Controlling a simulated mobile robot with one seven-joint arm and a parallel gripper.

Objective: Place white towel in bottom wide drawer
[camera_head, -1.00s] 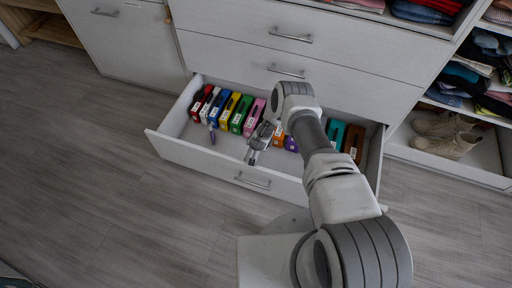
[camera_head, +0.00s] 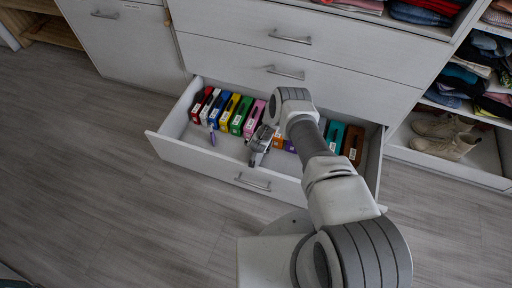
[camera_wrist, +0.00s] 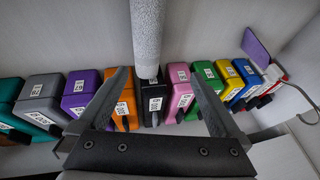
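A pale, textured roll (camera_wrist: 148,35), which looks like the white towel, shows at the top middle of the wrist view. It lies over the pale drawer floor, and its near end reaches between my fingertips. My gripper (camera_wrist: 160,72) has its fingers spread, with gaps on both sides of the roll. In the head view my gripper (camera_head: 258,150) is low inside the open bottom wide drawer (camera_head: 215,160), in front of the row of boxes. The towel is mostly hidden or too small to make out there.
Several coloured, labelled boxes (camera_head: 236,114) line the back of the drawer. Shut drawers (camera_head: 290,55) are above. Shoes (camera_head: 445,135) sit in a compartment at the right.

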